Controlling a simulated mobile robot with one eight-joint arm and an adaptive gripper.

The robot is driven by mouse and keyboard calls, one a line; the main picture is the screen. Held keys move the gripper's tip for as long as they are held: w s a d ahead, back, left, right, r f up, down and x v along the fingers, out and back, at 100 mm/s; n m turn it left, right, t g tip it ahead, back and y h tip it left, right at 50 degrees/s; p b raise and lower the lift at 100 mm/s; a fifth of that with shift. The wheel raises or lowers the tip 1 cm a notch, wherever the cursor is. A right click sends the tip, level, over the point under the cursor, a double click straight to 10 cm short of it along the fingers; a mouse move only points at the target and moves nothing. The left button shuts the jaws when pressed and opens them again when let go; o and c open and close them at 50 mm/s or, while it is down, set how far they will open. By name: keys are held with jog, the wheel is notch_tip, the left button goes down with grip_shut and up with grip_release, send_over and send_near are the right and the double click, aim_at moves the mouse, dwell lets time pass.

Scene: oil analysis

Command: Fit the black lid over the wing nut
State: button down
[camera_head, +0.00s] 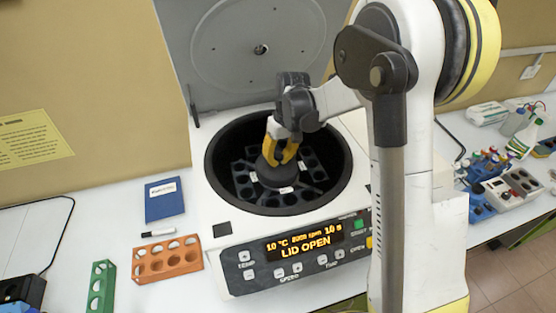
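The black lid (275,177) is a dark round piece with a raised middle, inside the open centrifuge bowl, over the centre of the rotor. My gripper (279,158) reaches down into the bowl from above. Its yellow fingers sit on either side of the lid's upper part and appear shut on it. I cannot tell whether the lid touches the rotor or is held just above it. The wing nut does not show; the lid and gripper cover the rotor's centre. The rotor (312,178) has several dark holes around it.
The centrifuge (222,213) has its grey cover (225,75) raised behind the bowl; its display reads LID OPEN. An orange rack (167,259), green rack (101,287), blue booklet (164,198) and marker (158,232) lie left. Bottles and racks stand on the right bench.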

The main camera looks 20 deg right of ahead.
jog(key=shift+d+f+b, duration=0.25)
jog(key=shift+d+b, duration=0.05)
jog(key=shift+b, duration=0.1)
dwell(0.7)
jog(key=shift+f+b, duration=0.3)
jog(key=shift+b, duration=0.45)
dwell(1.2)
dwell(0.4)
jog(key=c, duration=1.3)
grip_release()
jog(key=shift+s+a, duration=0.1)
jog(key=shift+a, duration=0.05)
jog(key=shift+c, duration=0.5)
jog(key=shift+o, duration=0.8)
